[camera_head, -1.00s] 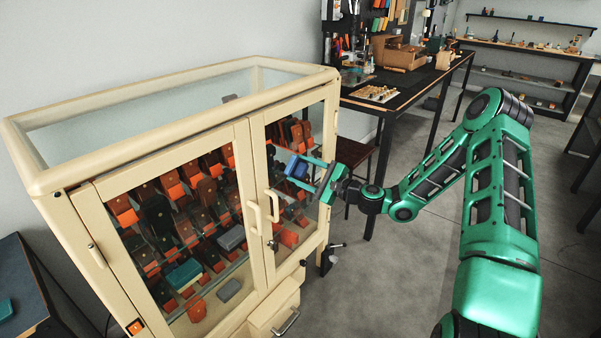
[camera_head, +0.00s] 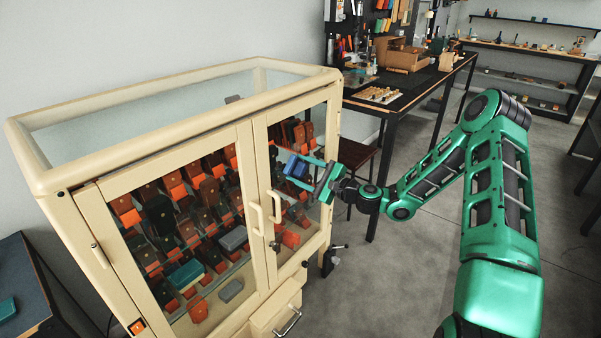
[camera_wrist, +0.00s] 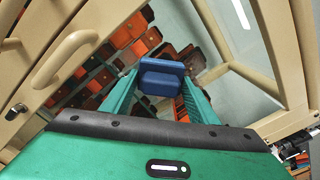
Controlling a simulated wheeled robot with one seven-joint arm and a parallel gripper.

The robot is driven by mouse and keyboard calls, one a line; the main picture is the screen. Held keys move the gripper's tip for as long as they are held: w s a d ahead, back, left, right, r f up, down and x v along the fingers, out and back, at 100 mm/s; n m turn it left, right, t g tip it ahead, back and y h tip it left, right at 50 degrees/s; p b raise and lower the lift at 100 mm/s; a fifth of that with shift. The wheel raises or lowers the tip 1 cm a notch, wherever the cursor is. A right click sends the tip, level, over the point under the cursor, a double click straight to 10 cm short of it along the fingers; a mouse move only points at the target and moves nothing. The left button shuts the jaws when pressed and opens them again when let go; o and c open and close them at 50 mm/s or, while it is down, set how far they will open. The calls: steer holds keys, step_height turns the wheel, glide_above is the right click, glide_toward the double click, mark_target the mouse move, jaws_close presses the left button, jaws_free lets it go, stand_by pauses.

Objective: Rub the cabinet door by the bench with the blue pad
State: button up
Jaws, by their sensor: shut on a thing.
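The cream cabinet has two glazed doors. The right door (camera_head: 262,200), on the side by the bench, has its glass panel in front of my gripper. My gripper (camera_head: 304,170) is shut on the blue pad (camera_head: 295,166) and holds it at the upper middle of that door's glass. In the wrist view the blue pad (camera_wrist: 161,75) sits between the two green fingers, its face toward the glass. I cannot tell whether the pad touches the glass. The door's handle (camera_head: 275,206) is left of my gripper and also shows in the wrist view (camera_wrist: 65,58).
Behind the glass are orange and dark blocks (camera_head: 160,215) on racks. A workbench (camera_head: 410,82) with tools stands behind, with a stool (camera_head: 357,155) beside it. A dark table (camera_head: 30,290) is at the lower left. The grey floor (camera_head: 400,270) at the right is open.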

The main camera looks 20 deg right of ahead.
steer(key=shift+w+a, duration=0.15)
stand_by(0.4)
steer(key=shift+w+d, duration=0.75)
steer(key=shift+d, duration=0.3)
steer(key=shift+d, duration=0.1)
steer(key=shift+w+d, duration=0.65)
steer(key=shift+d, duration=0.25)
stand_by(0.4)
steer(key=shift+w+d, duration=0.75)
steer(key=shift+d, duration=0.2)
steer(key=shift+r, duration=0.15)
